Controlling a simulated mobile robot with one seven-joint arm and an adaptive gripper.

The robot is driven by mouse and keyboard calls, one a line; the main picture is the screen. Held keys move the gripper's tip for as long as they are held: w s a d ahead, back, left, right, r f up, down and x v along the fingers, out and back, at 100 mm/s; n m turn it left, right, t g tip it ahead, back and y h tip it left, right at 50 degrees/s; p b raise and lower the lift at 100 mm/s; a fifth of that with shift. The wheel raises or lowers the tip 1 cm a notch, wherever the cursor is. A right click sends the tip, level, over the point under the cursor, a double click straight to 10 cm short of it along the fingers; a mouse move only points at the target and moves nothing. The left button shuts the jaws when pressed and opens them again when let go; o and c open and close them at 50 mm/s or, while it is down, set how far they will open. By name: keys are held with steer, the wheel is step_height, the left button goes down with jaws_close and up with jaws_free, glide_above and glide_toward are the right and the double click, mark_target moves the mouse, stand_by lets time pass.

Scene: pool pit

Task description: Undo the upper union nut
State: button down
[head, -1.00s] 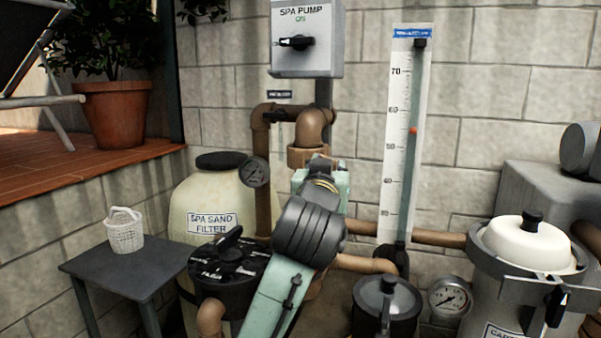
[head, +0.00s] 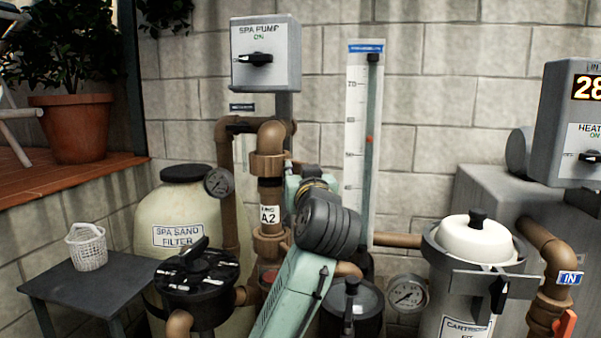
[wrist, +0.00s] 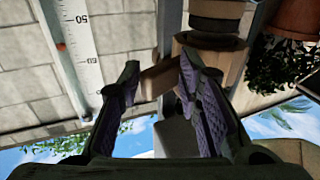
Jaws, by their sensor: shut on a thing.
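The upper union nut (head: 268,165) is a brown collar on the upright brown pipe, below the top elbow and above the white A2 label (head: 269,214). A lower brown collar (head: 270,243) is under the label. My gripper (head: 292,172) is at the right side of the upper nut. In the wrist view the two purple-padded fingers of my gripper (wrist: 158,72) stand apart, with a brown piece between their tips. The wide brown nut (wrist: 222,52) shows beside and partly behind the right finger. My wrist and fingers hide the exact contact.
A spa pump switch box (head: 265,55) is above the pipe. A flow gauge (head: 358,130) stands close on the right. A black valve (head: 197,275) and sand filter (head: 180,215) are left. A black-lidded pot (head: 350,305) and cartridge filter (head: 470,270) are lower right.

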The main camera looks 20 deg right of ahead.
steer(key=shift+w+d+f+g, duration=0.15)
steer(key=shift+w+d+f, duration=0.1)
steer(key=shift+f, duration=0.25)
steer(key=shift+w+d+f+g, duration=0.15)
steer(key=shift+w+d+f, duration=0.05)
steer(key=shift+f, duration=0.25)
steer(key=c, duration=1.6)
jaws_free()
steer(key=shift+w+f, duration=0.1)
steer(key=shift+w, duration=0.1)
steer(key=s+a, duration=0.2)
steer(key=s, duration=1)
steer(key=shift+a+r, duration=0.25)
steer(key=shift+r, duration=0.15)
steer(key=shift+s, duration=0.1)
